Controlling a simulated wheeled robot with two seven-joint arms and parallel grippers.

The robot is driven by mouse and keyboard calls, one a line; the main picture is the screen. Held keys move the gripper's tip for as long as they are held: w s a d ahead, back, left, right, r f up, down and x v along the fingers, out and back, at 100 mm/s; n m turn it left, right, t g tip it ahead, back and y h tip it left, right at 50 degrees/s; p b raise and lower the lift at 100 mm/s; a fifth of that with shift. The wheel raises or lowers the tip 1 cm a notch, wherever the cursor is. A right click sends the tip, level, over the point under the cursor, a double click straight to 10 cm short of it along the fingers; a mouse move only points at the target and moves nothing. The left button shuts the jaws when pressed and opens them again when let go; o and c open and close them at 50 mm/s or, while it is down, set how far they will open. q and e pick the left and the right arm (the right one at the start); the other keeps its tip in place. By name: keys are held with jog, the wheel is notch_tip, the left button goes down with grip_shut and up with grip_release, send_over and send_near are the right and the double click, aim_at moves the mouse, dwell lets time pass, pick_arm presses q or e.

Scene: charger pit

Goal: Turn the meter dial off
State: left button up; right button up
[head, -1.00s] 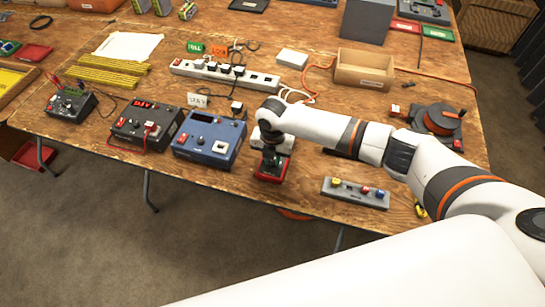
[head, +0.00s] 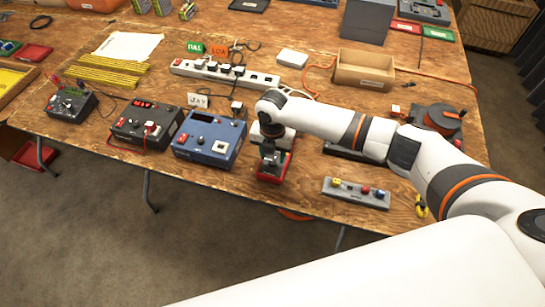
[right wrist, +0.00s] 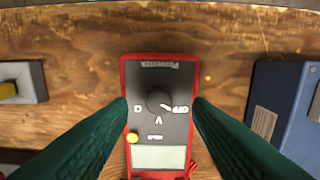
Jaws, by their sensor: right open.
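The meter (head: 284,171) is a dark-faced instrument with a red rim, lying on the table below my right gripper in the head view. In the right wrist view the meter (right wrist: 148,81) is centred, with its pale display at the bottom. Its round black dial (right wrist: 160,98) has a white mark that appears to point toward the OFF label, on the right. My right gripper (right wrist: 161,104) is open, its green fingers on either side of the dial and apart from it. In the head view the right gripper (head: 269,155) partly hides the meter. My left gripper is not in view.
A blue box (head: 208,138) stands left of the meter, with a black box (head: 146,127) beyond it. A grey strip with coloured knobs (head: 355,192) lies to the right.

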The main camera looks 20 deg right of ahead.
aim_at(272, 161)
notch_tip(272, 161, up, 10)
jog(key=b, duration=0.1)
jog(key=shift+f, duration=0.15)
dwell(0.4)
